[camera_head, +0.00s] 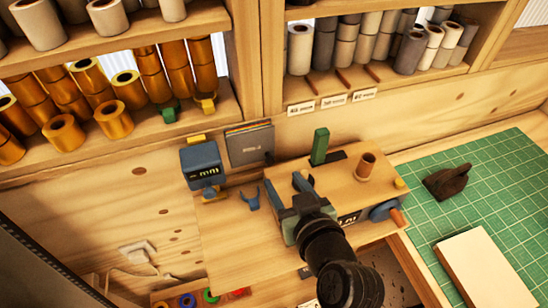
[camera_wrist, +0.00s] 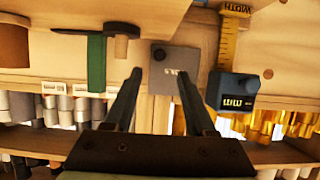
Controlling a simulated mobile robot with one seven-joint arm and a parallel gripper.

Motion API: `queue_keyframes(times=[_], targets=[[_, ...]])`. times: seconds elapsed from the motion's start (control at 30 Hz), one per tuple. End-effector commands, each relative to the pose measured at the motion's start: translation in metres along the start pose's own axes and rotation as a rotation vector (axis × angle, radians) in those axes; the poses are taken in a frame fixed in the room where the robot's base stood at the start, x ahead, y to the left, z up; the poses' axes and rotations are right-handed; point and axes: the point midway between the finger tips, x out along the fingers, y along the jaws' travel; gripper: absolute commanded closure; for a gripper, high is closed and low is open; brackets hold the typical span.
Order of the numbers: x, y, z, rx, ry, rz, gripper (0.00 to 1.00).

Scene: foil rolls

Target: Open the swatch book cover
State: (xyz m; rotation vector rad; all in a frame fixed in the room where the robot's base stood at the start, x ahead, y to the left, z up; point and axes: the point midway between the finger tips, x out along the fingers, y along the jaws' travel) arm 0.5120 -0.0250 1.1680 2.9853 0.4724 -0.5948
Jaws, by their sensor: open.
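The swatch book (camera_head: 250,148) is a grey square with colored page edges along its top. It stands against the wooden wall behind the bench, and its cover looks closed. In the wrist view the grey cover (camera_wrist: 178,60) shows between and beyond my fingers, with a dark round knob on it. My gripper (camera_head: 287,187) is over the wooden block on the bench, in front of and to the right of the book. In the wrist view my gripper (camera_wrist: 160,73) has its fingers apart with nothing between them, and I see no contact with the book.
A blue meter box (camera_head: 201,163) stands just left of the book, with a yellow tape rule (camera_wrist: 231,40). A green upright post (camera_head: 320,146) and a brown cup-like cylinder (camera_head: 366,165) stand right. Shelves of rolls hang above. A green cutting mat (camera_head: 500,165) lies at right.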

Motion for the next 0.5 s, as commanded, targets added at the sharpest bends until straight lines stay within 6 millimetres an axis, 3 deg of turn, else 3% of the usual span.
queue_keyframes(times=[0.3,0.5], targets=[[0.053,-0.001,-0.003,-0.001,-0.001,-0.001,0.44],[0.072,0.000,-0.002,0.000,0.001,0.000,0.44]])
